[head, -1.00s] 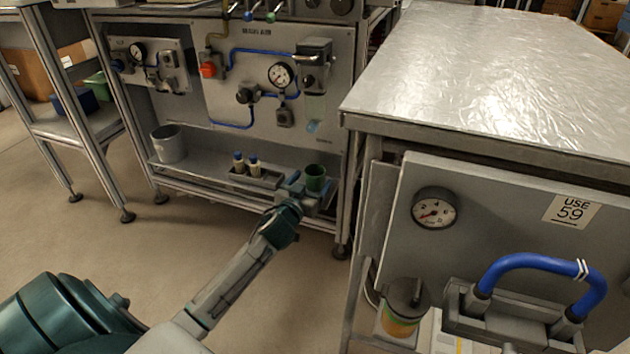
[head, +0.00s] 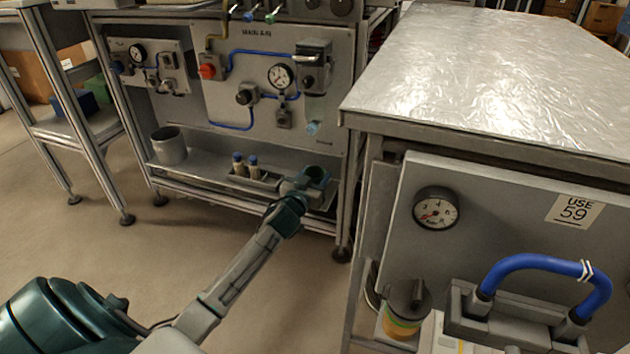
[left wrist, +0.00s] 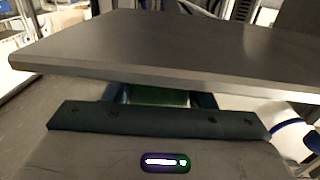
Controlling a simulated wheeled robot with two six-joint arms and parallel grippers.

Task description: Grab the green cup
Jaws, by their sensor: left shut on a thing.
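The green cup (head: 317,174) stands at the right part of the low grey shelf (head: 213,167) under the gauge panel. My left gripper (head: 309,184) is at the cup, its fingers around the cup's sides, shut on it. The gripper hides the cup's lower part in the head view. In the left wrist view a strip of the green cup (left wrist: 160,97) shows between the two fingers, with the shelf edge across the picture just beyond. I cannot tell whether the cup touches the shelf. My right gripper is not in view.
A grey bucket (head: 169,146) stands at the shelf's left end. A large foil-topped bench (head: 480,75) with a gauge and blue hose is on the right. The floor in front of the shelf is clear.

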